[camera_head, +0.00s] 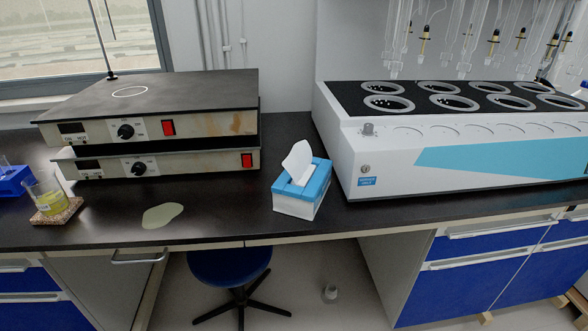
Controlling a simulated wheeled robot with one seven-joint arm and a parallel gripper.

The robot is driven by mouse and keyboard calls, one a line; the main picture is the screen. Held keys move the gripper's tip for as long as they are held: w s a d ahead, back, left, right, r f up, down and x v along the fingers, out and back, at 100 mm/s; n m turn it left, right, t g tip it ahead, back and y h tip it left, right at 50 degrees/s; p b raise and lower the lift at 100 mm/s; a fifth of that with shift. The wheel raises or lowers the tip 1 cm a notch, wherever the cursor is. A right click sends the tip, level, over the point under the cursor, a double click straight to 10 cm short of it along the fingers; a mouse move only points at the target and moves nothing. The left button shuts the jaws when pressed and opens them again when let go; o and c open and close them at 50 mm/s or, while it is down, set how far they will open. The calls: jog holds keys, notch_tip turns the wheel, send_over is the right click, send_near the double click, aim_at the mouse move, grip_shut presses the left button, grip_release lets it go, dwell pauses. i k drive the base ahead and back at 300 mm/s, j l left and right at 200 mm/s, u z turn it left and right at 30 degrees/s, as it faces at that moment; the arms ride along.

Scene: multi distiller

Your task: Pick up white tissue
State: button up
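A white tissue (298,163) sticks up out of the top slot of a blue and white tissue box (296,203). The box stands on the black bench top near its front edge, left of the large white distiller. The tissue leans slightly and nothing touches it. My gripper does not show in the head view.
Two stacked hot plates (155,157) stand left of the box. The multi distiller (400,150) stands close on its right, with glassware above. A pale spill (162,215) and a beaker of yellow liquid (48,197) are at the left. A blue stool (230,265) is below.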

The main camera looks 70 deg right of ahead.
aim_at(304, 166)
jog(key=l+z, duration=0.4)
jog(key=i+l+z, duration=0.1)
jog(key=z, duration=0.3)
jog(key=i+l+z, duration=0.1)
jog(key=l+z, duration=0.15)
jog(key=z, duration=0.15)
